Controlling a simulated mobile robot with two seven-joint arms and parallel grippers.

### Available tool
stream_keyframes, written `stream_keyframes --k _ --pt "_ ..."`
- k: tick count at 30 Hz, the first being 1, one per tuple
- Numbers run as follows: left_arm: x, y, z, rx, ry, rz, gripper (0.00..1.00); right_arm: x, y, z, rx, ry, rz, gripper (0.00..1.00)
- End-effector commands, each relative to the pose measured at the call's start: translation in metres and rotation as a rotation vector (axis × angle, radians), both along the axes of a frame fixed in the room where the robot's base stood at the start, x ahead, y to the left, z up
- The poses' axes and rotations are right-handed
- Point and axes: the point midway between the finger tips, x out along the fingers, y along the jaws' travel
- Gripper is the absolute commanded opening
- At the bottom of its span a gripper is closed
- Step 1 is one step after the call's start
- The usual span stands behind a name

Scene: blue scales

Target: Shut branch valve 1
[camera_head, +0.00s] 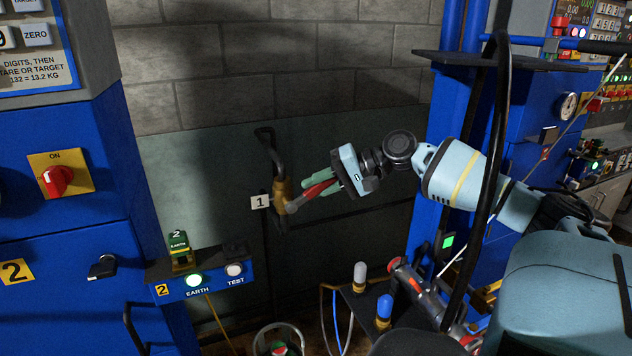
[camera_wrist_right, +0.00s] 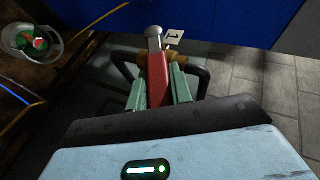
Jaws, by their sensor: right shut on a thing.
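Branch valve 1 has a brass body (camera_head: 282,191) on a black pipe (camera_head: 270,146) by the wall, with a white tag "1" (camera_head: 260,202) beside it. Its red lever (camera_head: 322,189) points right from the body in the head view and lies crosswise to the pipe. My right gripper (camera_head: 313,187) is shut on the lever, with a green finger on each side of it. In the right wrist view the red lever (camera_wrist_right: 157,86) sits between the fingers, and the brass body (camera_wrist_right: 143,61) is just beyond. My left gripper is not in view.
A blue cabinet with a red ON knob (camera_head: 58,181) stands left. A small shelf (camera_head: 362,305) with two capped cylinders stands below my right arm. A bucket (camera_head: 280,332) is at the bottom. A blue cabinet (camera_head: 455,130) stands right.

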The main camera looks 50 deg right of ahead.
Motion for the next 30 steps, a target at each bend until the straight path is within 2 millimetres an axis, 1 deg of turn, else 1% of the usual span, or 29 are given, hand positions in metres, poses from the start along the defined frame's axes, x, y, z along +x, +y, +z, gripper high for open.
stream_keyframes --k 1,5,15,20,30 --pt "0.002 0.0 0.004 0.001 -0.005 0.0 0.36 0.0 0.0 0.001 0.033 -0.02 0.0 0.0" --pt "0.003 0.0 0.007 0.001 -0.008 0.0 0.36 -0.001 -0.002 -0.003 0.09 -0.05 0.0 0.0" --pt "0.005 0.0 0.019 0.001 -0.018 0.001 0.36 -0.004 -0.005 -0.017 0.243 -0.132 0.003 0.0" --pt "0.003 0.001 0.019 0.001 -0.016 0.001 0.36 -0.004 -0.006 -0.024 0.311 -0.168 0.002 0.0" --pt "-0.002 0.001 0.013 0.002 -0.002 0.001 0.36 -0.005 -0.007 -0.035 0.422 -0.228 0.002 0.0"
